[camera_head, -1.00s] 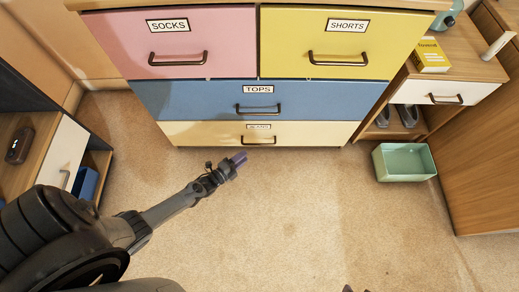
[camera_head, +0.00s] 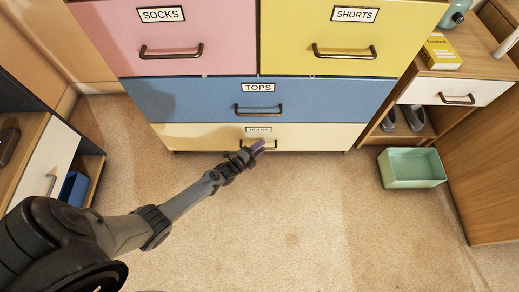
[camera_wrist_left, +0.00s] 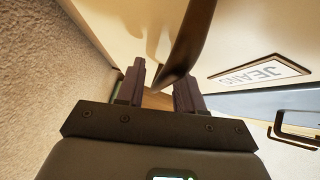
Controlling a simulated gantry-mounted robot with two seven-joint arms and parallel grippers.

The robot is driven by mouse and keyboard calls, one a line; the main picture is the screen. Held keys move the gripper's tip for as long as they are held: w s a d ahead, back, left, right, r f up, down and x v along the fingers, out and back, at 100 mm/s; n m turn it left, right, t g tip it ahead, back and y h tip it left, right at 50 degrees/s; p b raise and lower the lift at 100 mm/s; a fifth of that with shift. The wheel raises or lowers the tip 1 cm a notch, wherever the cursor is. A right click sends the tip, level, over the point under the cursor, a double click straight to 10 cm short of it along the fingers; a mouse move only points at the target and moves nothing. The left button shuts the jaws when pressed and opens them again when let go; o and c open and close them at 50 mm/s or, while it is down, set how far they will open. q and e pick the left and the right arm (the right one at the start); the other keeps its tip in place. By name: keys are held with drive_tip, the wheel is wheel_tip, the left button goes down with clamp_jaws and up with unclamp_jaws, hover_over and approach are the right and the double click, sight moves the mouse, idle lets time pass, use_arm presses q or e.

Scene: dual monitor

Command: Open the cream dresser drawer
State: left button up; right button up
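The cream drawer (camera_head: 200,137), labelled JEANS, is the lowest in the dresser and looks closed in the head view. My left gripper (camera_head: 255,149) is at its dark handle and hides part of it. In the left wrist view, the two fingers of my left gripper (camera_wrist_left: 161,82) stand apart. The dark handle (camera_wrist_left: 192,40) reaches in between them, with a gap visible beside it, so the gripper is open around the handle. The JEANS label (camera_wrist_left: 262,70) is to the right of the fingers. My right gripper is not in view.
Above are the blue TOPS drawer (camera_head: 190,98), the pink SOCKS drawer (camera_head: 205,55) and the yellow SHORTS drawer (camera_head: 390,50). A green bin (camera_head: 412,168) stands on the floor at right. A cabinet (camera_head: 45,165) stands at left. The carpet (camera_head: 300,220) before the dresser is clear.

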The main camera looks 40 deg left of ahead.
use_arm(q)
drive_tip(key=shift+c, duration=0.5)
clamp_jaws()
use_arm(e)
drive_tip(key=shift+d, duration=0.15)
